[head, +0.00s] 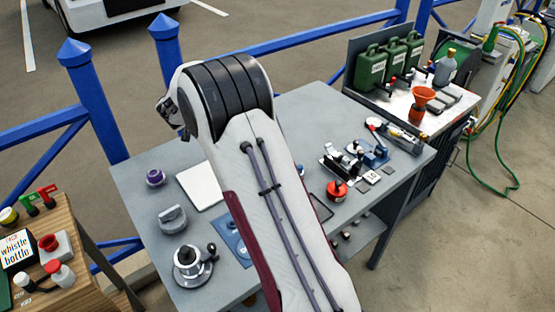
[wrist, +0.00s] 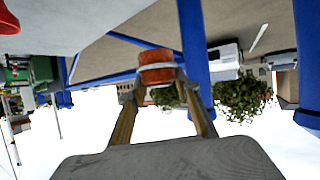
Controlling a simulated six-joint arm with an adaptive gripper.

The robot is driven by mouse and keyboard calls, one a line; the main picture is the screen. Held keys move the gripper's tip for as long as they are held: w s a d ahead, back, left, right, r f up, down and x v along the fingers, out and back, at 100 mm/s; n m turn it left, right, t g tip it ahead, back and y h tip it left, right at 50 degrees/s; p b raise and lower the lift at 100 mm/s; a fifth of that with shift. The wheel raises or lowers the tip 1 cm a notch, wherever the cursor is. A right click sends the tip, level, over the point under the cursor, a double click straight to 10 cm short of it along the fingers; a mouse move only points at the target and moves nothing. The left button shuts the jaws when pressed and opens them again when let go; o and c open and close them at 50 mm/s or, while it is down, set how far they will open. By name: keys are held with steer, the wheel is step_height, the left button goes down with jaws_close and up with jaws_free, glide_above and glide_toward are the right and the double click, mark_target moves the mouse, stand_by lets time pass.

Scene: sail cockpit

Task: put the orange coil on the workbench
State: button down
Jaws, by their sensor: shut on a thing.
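The orange coil (wrist: 157,68) is in the wrist view, between the fingertips of my gripper (wrist: 160,84). The fingers are shut on it and hold it up in the air. In the head view my arm hides the coil and the fingers. The workbench (head: 295,103) is a grey table in the middle of the head view, and my arm reaches across it. A grey surface also fills the upper left of the wrist view; I cannot tell for sure that it is the bench.
The bench holds a white pad (head: 202,187), a purple knob-like item (head: 155,177), a grey round part (head: 173,219), a metal flanged part (head: 190,268) and a red round item (head: 337,188). Blue railing (head: 90,95) runs behind. Green cans (head: 371,67) stand at right. The bench's far side has bare room.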

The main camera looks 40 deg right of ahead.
steer(key=d+h, duration=0.1)
steer(key=d, duration=1)
steer(key=shift+m+g, duration=0.3)
steer(key=shift+m, duration=0.1)
steer(key=shift+s+d+f, duration=0.15)
steer(key=shift+f, duration=0.65)
steer(key=shift+s+d+f, duration=0.1)
steer(key=shift+f, duration=0.75)
steer(key=shift+s+d+f, duration=0.15)
steer(key=shift+f, duration=0.65)
steer(key=shift+f, duration=0.1)
steer(key=shift+f, duration=3)
steer(key=shift+f, duration=1.9)
steer(key=shift+f, duration=0.1)
